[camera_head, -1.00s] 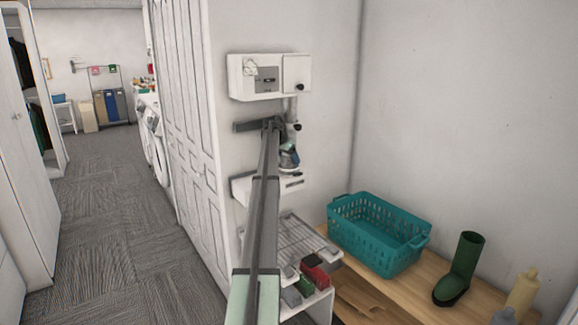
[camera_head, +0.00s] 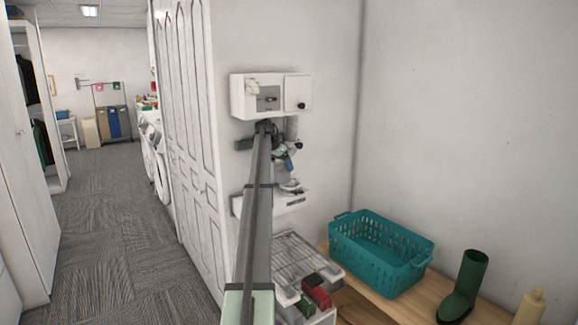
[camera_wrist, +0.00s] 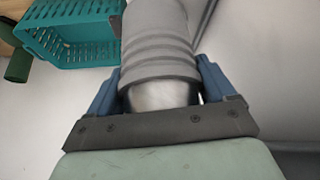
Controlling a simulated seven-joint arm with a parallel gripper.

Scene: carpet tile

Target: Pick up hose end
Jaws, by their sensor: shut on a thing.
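The hose end (camera_wrist: 158,45) is a thick grey ribbed tube with a smooth pale metallic band below it, large in the wrist view. My gripper (camera_wrist: 160,72) has its blue fingers on either side of it and is shut on it. In the head view, my gripper (camera_head: 284,160) is small and partly hidden behind my arm. It is above a white shelf unit (camera_head: 293,203) by the wall and below a white wall box (camera_head: 268,96). I cannot make out the hose end clearly there.
A teal basket (camera_head: 380,253) stands on a wooden bench (camera_head: 400,303), with a green boot (camera_head: 465,285) and a beige bottle (camera_head: 531,308) to its right. A wire rack (camera_head: 300,255) with small red and green items is below my arm. Carpeted floor lies open at left.

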